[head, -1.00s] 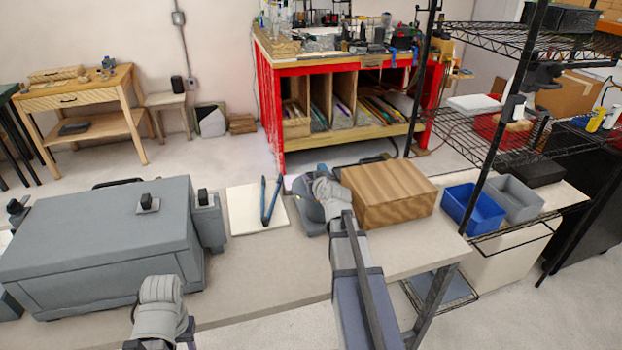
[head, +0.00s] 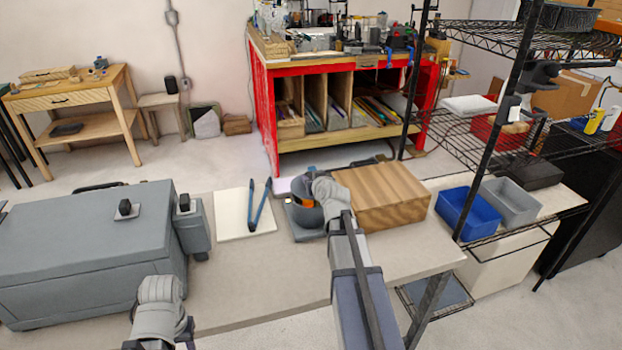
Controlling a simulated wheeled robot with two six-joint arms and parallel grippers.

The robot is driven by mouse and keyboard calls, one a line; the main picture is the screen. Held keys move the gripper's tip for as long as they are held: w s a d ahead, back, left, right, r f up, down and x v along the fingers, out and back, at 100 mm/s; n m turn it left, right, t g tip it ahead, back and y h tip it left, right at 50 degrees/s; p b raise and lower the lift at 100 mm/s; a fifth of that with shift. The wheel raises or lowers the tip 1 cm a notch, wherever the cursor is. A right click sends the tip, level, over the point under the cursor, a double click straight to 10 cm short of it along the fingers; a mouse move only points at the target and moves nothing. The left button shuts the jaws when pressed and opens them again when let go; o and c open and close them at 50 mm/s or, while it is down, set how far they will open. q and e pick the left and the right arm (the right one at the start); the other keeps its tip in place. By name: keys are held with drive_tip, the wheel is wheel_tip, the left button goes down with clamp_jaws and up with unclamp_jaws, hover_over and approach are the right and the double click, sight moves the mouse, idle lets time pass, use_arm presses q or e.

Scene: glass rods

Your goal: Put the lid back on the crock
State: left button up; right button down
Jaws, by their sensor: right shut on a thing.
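The crock (head: 303,217), a dark grey rounded body, stands on a grey base plate near the table's middle. An orange patch (head: 304,204) shows at its upper part. My right gripper (head: 310,186) is directly over the crock, its fingers mostly covered by my own pale wrist. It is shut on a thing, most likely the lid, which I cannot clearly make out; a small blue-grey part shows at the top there. I cannot tell whether the lid touches the crock. My left arm comes in at the bottom left; its gripper is out of view.
A wooden block (head: 382,195) stands close right of the crock. A large grey case (head: 85,250) fills the table's left. The front middle of the table (head: 260,285) is bare.

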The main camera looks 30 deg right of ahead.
use_arm(q)
drive_tip(key=shift+f+b, duration=0.95)
drive_tip(key=shift+f, duration=0.4)
use_arm(e)
drive_tip(key=shift+f, duration=1.4)
use_arm(q)
drive_tip(key=shift+f+b, duration=0.65)
use_arm(e)
drive_tip(key=shift+f, duration=0.6)
use_arm(q)
drive_tip(key=shift+r, duration=0.1)
use_arm(e)
drive_tip(key=c, duration=0.9)
unclamp_jaws()
drive_tip(key=shift+r, duration=0.1)
